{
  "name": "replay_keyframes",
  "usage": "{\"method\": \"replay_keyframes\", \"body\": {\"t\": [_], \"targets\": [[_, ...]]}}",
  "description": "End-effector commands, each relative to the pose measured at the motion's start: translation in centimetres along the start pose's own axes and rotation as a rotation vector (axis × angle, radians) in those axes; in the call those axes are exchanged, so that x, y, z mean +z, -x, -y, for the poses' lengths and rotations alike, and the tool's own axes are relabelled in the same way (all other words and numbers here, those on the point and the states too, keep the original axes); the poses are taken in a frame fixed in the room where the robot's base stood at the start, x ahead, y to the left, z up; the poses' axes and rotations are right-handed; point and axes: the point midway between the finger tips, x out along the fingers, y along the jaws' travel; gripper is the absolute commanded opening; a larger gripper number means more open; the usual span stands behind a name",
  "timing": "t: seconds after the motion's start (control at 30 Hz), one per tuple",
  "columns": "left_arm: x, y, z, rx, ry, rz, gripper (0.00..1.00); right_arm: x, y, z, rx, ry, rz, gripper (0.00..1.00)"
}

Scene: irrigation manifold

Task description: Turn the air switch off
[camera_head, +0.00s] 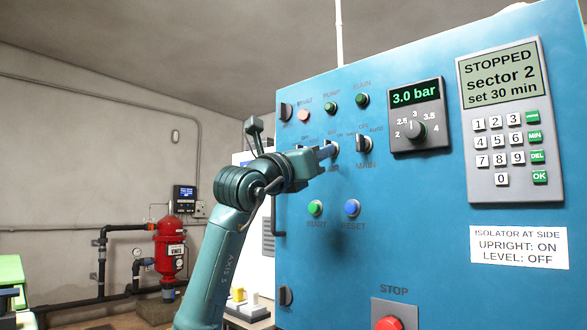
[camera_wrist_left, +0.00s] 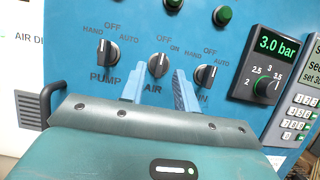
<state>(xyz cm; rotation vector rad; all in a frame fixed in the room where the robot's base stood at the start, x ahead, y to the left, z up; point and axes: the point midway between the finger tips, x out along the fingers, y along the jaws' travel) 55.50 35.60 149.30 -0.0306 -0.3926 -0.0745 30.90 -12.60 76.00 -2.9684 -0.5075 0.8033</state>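The air switch is a dark rotary knob on the blue panel. It shows in the left wrist view (camera_wrist_left: 158,65) above the AIR label, with OFF and ON marked over it. Its pale pointer seems to lean up and right, toward ON, but it is small. My left gripper (camera_wrist_left: 156,82) is open and empty, its two blue fingers apart on either side of the air switch. In the head view my left gripper (camera_head: 326,151) is at the panel and partly covers the switch row. Contact with the knob cannot be told. My right gripper is not in view.
The pump switch (camera_wrist_left: 108,52) is left of the air switch and the main switch (camera_wrist_left: 206,75) is close on its right. Start (camera_head: 315,208) and reset (camera_head: 352,208) buttons sit below. A pressure dial (camera_head: 415,130), keypad (camera_head: 508,150) and red stop button (camera_head: 388,323) are further right.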

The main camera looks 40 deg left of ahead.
Motion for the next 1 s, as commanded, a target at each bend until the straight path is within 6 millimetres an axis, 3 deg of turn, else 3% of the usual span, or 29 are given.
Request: {"method": "replay_keyframes", "body": {"t": [0.3, 0.5, 1.0], "targets": [[-0.4, 7.4, -0.1, 0.001, -0.003, 0.002, 0.31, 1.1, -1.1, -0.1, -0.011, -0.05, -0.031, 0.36], [-0.2, 10.2, -0.1, 0.002, -0.002, 0.001, 0.31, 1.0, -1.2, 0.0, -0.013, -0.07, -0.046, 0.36], [0.0, 11.0, 0.0, 0.001, 0.001, 0.0, 0.31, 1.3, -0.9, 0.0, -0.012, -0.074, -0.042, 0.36]]}}
